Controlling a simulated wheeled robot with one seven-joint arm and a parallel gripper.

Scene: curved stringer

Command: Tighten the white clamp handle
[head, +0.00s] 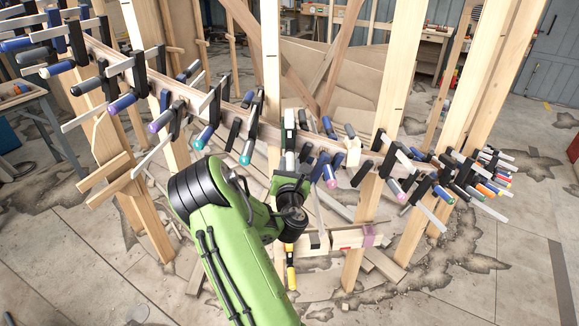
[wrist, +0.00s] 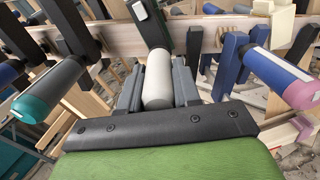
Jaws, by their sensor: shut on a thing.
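The white clamp handle (wrist: 158,78) stands in the middle of the wrist view, its far end running up to a dark clamp body (wrist: 150,22). My gripper (wrist: 160,85) is shut on the handle, with one grey finger on each side of it. In the head view my gripper (head: 289,172) is at the curved stringer, below a clamp with a pale bar (head: 290,122). How tight the clamp is cannot be told.
The curved wooden stringer (head: 232,112) carries several clamps. A teal-ended handle (wrist: 46,95) is close on the left, and a blue handle (wrist: 275,75) close on the right. Wooden posts (head: 387,95) stand around. Open floor (head: 520,240) lies at the right.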

